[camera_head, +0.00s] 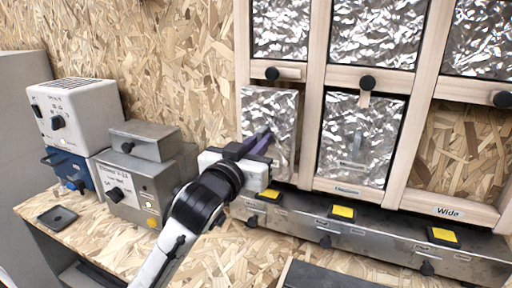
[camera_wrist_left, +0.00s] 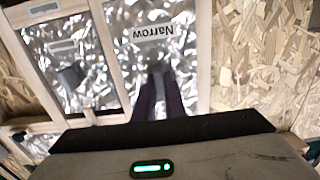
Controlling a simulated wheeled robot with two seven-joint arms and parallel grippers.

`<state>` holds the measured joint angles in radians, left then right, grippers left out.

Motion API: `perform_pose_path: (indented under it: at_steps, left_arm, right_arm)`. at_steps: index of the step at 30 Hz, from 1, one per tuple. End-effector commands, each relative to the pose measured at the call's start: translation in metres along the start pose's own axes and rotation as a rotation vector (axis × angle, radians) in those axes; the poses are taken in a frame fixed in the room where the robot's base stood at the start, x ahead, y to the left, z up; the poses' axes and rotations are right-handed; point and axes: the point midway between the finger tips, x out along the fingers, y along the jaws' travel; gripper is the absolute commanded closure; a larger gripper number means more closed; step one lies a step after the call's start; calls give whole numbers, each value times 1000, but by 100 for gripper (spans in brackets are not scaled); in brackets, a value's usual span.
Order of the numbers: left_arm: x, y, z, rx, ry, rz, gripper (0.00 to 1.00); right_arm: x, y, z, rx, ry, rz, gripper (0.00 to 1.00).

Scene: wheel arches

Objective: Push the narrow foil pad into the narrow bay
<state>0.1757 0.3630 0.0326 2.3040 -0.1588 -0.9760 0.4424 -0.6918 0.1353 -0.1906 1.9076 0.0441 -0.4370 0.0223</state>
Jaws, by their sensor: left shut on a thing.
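The narrow foil pad (camera_head: 277,103) is a crinkled silver panel at the lower left of the wooden bay frame (camera_head: 308,130). It stands in front of the narrow bay, covers most of its opening and overlaps the left post, so it looks proud of the frame. How deep the pad sits cannot be told. My right gripper is out of view.
A foil pad (camera_head: 370,125) fills the middle bay; the bay marked "Wide" (camera_head: 465,150) is open to chipboard. Black knobs (camera_head: 367,83) sit above the bays. A metal ledge with yellow buttons (camera_head: 343,212) runs below. Instrument boxes (camera_head: 140,185) stand on the left bench.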

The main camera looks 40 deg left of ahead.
Motion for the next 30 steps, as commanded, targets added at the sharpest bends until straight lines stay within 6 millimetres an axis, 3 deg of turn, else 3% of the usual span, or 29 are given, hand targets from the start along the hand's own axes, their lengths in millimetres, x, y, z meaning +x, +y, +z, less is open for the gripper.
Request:
perform_pose_path:
  at_steps: [21,30]
  left_arm:
    - [57,0,0,0,0,1,100]
    - [68,0,0,0,0,1,100]
  right_arm:
    - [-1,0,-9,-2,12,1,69]
    - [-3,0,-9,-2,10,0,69]
